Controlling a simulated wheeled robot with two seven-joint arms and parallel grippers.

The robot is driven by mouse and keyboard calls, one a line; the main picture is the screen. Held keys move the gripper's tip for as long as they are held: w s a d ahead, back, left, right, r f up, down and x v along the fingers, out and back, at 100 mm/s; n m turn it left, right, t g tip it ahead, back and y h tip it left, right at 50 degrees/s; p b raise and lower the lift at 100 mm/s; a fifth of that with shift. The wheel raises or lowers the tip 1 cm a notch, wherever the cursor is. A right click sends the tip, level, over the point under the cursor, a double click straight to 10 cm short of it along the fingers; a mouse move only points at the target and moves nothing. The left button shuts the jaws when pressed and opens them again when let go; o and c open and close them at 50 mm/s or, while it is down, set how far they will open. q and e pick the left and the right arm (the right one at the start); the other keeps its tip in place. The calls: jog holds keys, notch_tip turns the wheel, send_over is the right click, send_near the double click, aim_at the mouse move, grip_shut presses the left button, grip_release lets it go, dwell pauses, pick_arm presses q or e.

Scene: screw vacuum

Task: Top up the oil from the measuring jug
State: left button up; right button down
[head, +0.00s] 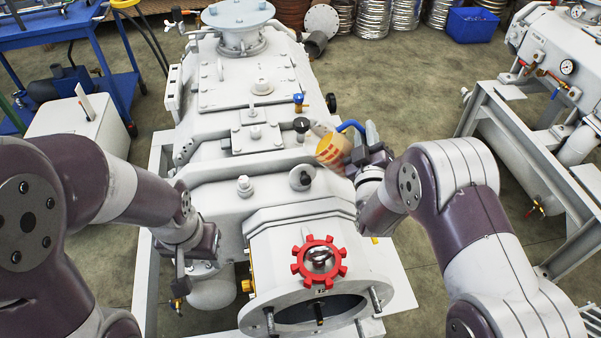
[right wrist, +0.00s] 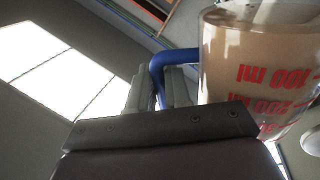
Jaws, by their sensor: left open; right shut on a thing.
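The measuring jug (head: 333,151), amber with red marks and a blue handle (head: 351,126), is above the right part of the white pump (head: 235,175). It looks tilted to the left; I cannot tell whether oil leaves it. My right gripper (head: 360,143) is shut on the jug's handle. In the right wrist view the jug (right wrist: 250,85) shows upside-down red volume marks, and its blue handle (right wrist: 158,70) lies between the grey fingers (right wrist: 160,88). My left gripper (head: 179,280) is open, low beside the pump's left side, its fingers partly hidden. The oil filler opening is not clear.
A red handwheel (head: 319,262) sits on the pump's near end above an open flange (head: 318,315). Black knobs (head: 300,177) and a blue-handled valve (head: 299,102) stand up from the pump. A second machine (head: 560,60) is at right, a blue cart (head: 90,50) at left.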

jog(key=shift+s+a+r+n+y+p, duration=0.15)
jog(key=shift+a+r+n+p, duration=0.25)
jog(key=shift+r+n+p, duration=0.55)
jog(key=shift+w+a+r+n+y+p, duration=0.1)
jog(key=shift+a+r+n+y+p, duration=0.25)
jog(key=shift+r+n+p, duration=0.5)
dwell(6.2)
